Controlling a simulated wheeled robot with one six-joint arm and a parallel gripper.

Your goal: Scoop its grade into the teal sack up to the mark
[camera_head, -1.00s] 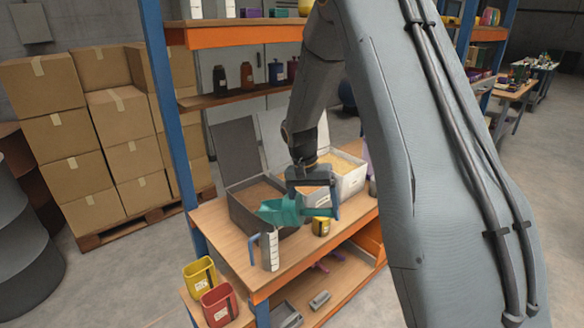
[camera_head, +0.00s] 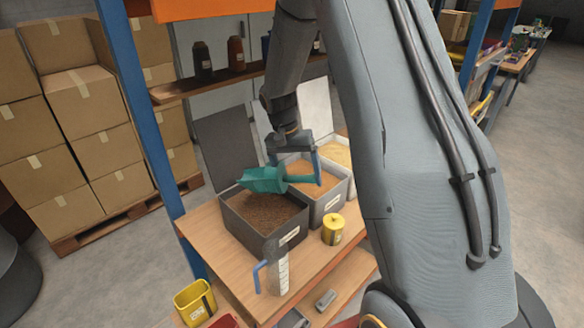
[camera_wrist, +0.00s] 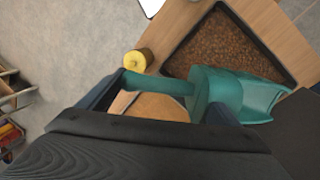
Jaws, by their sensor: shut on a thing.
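My gripper (camera_head: 297,168) is shut on the handle of a teal scoop (camera_head: 262,180). The scoop's bowl points left, over the back part of a dark grey bin (camera_head: 290,238) of coarse brown grain. The wrist view shows the scoop (camera_wrist: 240,92) beside this brown grain (camera_wrist: 222,48); I see no grain in the bowl, but its inside is only partly visible. A light grey bin (camera_head: 328,206) of orange-tan grain stands to the right, under the gripper. I cannot make out a teal sack in either current view.
A clear measuring jug (camera_head: 278,272) with a blue handle and a yellow tin (camera_head: 332,230) stand on the bench in front of the bins. A yellow container (camera_head: 195,302) is at lower left. A blue rack post (camera_head: 150,140) and a shelf (camera_head: 215,92) are close by.

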